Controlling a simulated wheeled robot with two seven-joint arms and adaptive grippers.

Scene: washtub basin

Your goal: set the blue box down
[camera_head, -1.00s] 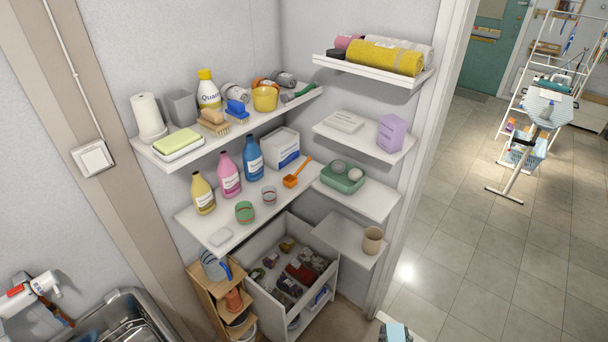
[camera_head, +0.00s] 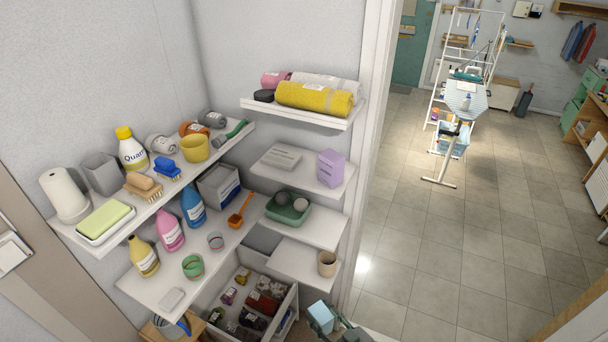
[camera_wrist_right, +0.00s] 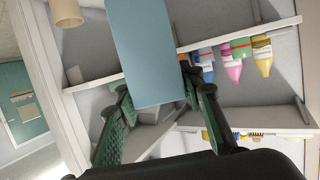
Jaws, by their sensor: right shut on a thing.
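The light blue box (camera_head: 320,318) is at the bottom edge of the head view, below the lowest small shelf and the beige cup. My right gripper (camera_head: 338,329) is shut on it, partly cut off by the frame edge. In the right wrist view the blue box (camera_wrist_right: 145,50) stands out between the two dark green fingers of the gripper (camera_wrist_right: 160,105), with shelves behind it. Whether the box touches anything else cannot be told. My left gripper is not in view.
The lowest small shelf (camera_head: 290,262) holds a beige cup (camera_head: 327,263) at its right end, with bare room left of it. The small shelf above holds a green tray (camera_head: 288,208). Open floor (camera_head: 430,240) spreads to the right.

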